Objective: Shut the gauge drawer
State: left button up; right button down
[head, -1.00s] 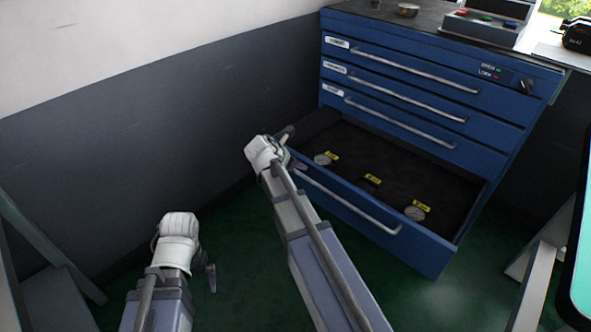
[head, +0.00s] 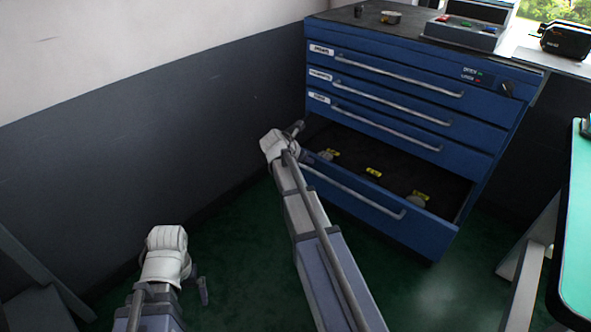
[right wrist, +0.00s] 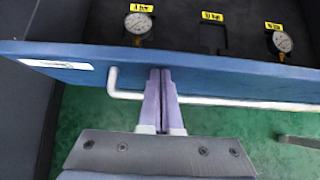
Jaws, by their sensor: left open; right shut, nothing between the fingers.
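The gauge drawer (head: 385,212) is the lowest drawer of the blue cabinet and stands partly open. Its front also shows in the right wrist view (right wrist: 60,50). Its bar handle (head: 350,190) runs along the front. My right gripper (right wrist: 160,72) is shut and empty. Its fingertips meet the drawer front near the handle's left end, crossing in front of the bar in the right wrist view; contact looks likely. It also shows in the head view at the drawer's left corner. My left gripper (head: 202,290) is open and empty, low at the left, away from the drawer.
Gauges, one a dial gauge (right wrist: 138,22), and yellow labels lie in the drawer's dark insert. The upper drawers (head: 390,85) are shut. A green-topped table (head: 575,230) stands at the right. A grey wall (head: 120,150) is at the left. Green floor lies clear before the cabinet.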

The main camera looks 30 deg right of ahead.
jog(key=w+d, duration=0.4)
jog(key=d, duration=0.6)
jog(key=w+d, duration=0.5)
jog(key=d, duration=0.6)
jog(key=shift+d, duration=0.2)
jog(key=shift+d+r, duration=0.15)
jog(key=shift+r, duration=0.1)
jog(key=p+v, duration=0.7)
jog(key=v, duration=0.3)
jog(key=shift+a+f, duration=0.25)
jog(key=shift+a, duration=0.15)
jog(key=shift+s, duration=0.1)
jog(key=shift+a, duration=0.1)
